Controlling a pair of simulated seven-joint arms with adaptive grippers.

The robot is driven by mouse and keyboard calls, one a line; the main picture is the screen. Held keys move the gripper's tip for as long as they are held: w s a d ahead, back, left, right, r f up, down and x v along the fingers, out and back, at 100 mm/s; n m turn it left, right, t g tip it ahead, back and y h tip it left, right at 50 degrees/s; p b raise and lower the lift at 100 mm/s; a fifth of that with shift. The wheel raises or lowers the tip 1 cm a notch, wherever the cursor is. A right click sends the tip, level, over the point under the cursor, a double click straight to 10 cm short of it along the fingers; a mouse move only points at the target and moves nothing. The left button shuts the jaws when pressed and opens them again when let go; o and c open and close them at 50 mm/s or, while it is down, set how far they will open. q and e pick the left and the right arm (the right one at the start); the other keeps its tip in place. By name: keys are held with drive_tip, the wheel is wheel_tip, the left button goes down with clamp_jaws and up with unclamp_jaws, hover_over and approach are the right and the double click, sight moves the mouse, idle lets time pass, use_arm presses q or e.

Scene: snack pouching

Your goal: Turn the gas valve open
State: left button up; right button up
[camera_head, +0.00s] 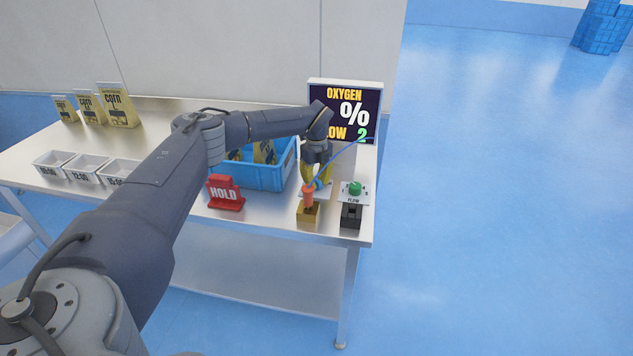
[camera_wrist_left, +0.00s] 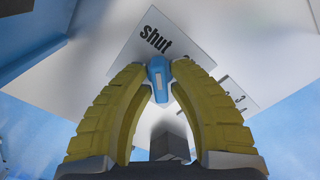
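The gas valve shows in the left wrist view as a blue handle (camera_wrist_left: 159,78) with a white mark, in front of a white plate (camera_wrist_left: 130,50) printed "shut". Other print on the plate is partly covered by a finger. My left gripper (camera_head: 317,184) points down near the front right of the table, and its yellow fingers close on both sides of the blue handle. My right gripper is not in view.
A blue bin (camera_head: 262,178), a red HOLD sign (camera_head: 225,193) and an oxygen display (camera_head: 345,108) are nearby.

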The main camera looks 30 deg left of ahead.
use_arm(q)
clamp_jaws()
drive_tip(key=shift+m, duration=0.3)
drive_tip(key=m, duration=0.3)
drive_tip(key=shift+m, duration=0.4)
drive_tip(key=m, duration=0.9)
drive_tip(key=shift+m, duration=2.2)
